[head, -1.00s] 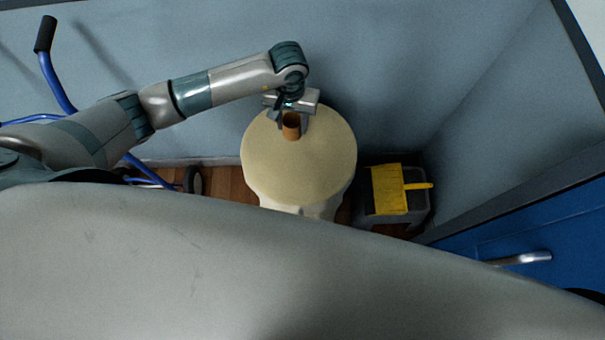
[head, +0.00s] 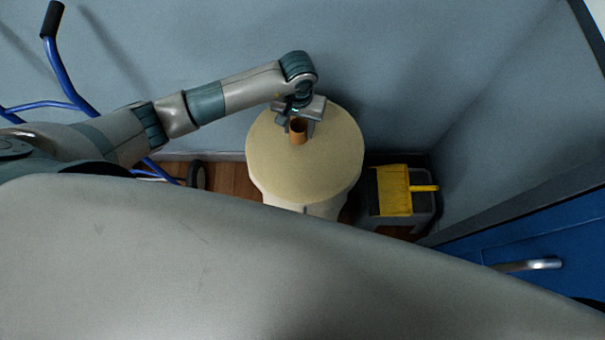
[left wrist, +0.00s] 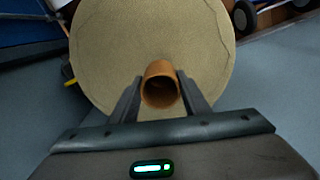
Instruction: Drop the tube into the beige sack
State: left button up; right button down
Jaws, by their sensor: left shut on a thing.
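The tube (head: 298,132) is short, brown-orange and hollow, with its open end showing. My left gripper (head: 297,126) is shut on it; in the left wrist view the tube (left wrist: 160,76) sits between the two fingers. The beige sack (head: 304,170) is a wide round shape with a pale, flat-looking top, standing on the floor by the wall. The tube is over the far part of its top in the head view. I cannot tell the height gap between them, or whether the top is open. My right gripper is not in view.
A yellow dustpan-like thing (head: 394,190) lies on a dark grey bin (head: 405,219) right of the sack. A blue-framed cart (head: 62,62) stands at the left. A grey wall (head: 400,70) is close behind. A blue door (head: 550,238) is at the right.

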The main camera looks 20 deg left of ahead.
pick_arm(q)
jog(key=shift+f, duration=0.6)
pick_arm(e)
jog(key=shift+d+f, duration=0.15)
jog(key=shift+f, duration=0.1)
pick_arm(q)
jog(key=o, duration=1.1)
jog(key=shift+r, duration=0.1)
jog(key=shift+r+b, duration=0.3)
jog(key=shift+r, duration=0.2)
notch_tip(320, 180, up, 16)
jog(key=b, duration=0.3)
jog(key=shift+b, duration=0.35)
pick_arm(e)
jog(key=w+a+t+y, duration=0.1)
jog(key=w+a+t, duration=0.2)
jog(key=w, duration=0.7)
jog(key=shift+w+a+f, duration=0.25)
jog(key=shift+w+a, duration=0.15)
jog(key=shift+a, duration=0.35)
pick_arm(q)
jog(key=shift+r, duration=0.1)
